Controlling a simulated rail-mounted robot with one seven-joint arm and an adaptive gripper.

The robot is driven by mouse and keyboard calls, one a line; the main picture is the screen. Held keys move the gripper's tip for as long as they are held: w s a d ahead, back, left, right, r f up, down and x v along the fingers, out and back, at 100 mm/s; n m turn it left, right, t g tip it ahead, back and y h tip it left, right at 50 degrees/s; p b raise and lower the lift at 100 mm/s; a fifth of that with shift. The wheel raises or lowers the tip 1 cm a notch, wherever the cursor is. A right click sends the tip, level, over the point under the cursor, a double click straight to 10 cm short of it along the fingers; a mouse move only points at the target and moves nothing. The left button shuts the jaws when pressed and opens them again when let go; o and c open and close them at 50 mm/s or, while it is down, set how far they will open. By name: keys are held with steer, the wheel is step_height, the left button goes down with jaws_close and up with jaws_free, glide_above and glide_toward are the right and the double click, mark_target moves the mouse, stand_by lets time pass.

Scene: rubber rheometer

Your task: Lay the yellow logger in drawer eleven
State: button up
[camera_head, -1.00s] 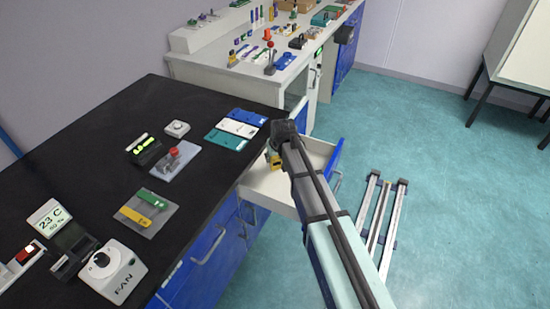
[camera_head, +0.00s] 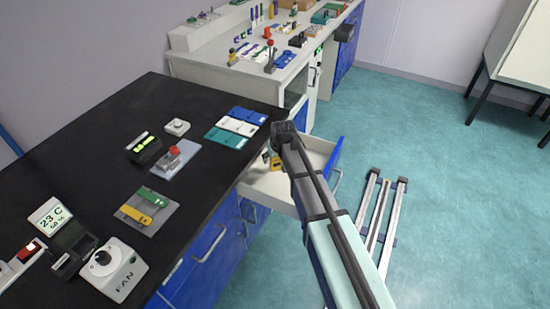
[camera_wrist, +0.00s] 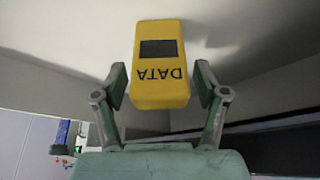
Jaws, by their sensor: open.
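The yellow logger (camera_wrist: 160,65), with a dark screen and the word DATA, is in the white interior of the open drawer (camera_head: 318,150). In the wrist view it lies between the two fingers of my gripper (camera_wrist: 160,88), with a gap on each side. My gripper is open. In the head view the yellow logger (camera_head: 277,163) shows as a small patch inside the drawer, partly hidden by my arm. One finger of my gripper (camera_head: 267,158) shows beside it. No drawer number is readable.
The black bench top (camera_head: 90,150) borders the drawer on the left. It holds a fan control box (camera_head: 113,270), a grey plate with green and yellow pieces (camera_head: 146,210) and coloured trays. A crowded white bench (camera_head: 215,67) stands behind. Metal rails (camera_head: 380,225) lie on the floor at right.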

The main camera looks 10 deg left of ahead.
steer(key=b+v, duration=0.1)
steer(key=v, duration=1.1)
steer(key=shift+r, duration=0.15)
